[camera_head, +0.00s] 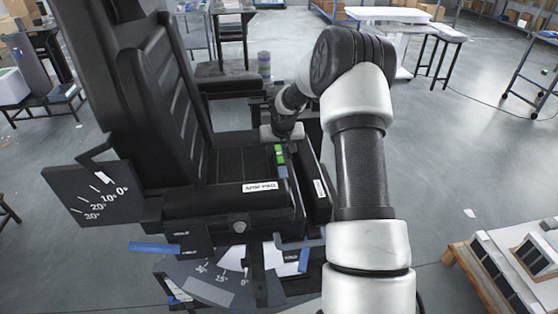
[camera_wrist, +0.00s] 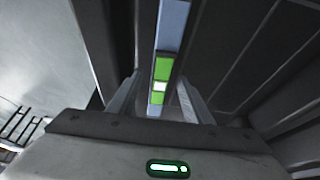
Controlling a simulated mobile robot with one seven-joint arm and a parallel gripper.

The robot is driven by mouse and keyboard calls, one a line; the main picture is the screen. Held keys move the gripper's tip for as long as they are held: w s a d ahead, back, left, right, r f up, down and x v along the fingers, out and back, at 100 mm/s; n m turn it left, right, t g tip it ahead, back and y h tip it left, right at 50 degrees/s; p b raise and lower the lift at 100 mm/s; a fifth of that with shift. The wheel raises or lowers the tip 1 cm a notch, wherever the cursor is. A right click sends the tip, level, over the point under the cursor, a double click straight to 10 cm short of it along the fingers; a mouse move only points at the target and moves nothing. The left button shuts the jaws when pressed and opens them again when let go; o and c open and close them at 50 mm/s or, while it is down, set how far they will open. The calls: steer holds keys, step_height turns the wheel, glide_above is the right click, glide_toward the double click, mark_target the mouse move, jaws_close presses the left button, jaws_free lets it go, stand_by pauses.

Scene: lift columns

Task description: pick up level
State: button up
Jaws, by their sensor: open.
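The level (camera_head: 280,153) is a narrow bar with green and pale blue parts. In the head view it lies along the right side of the black chair's seat. My gripper (camera_wrist: 160,84) is open, with one finger on each side of the level. I cannot tell how far down the fingers reach or whether they touch it. In the head view my gripper (camera_head: 281,140) is over the level's far end, and its fingers are mostly hidden.
The black chair (camera_head: 160,95) has a tall backrest left of the level and an armrest (camera_head: 210,200) in front. Angle scales (camera_head: 95,195) are fixed to its side. A wooden crate (camera_head: 480,268) stands at lower right. Open grey floor (camera_head: 470,150) lies to the right.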

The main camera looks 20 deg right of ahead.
steer(key=shift+x, duration=0.85)
steer(key=shift+c, duration=0.4)
jaws_close()
steer(key=shift+w+r, duration=0.1)
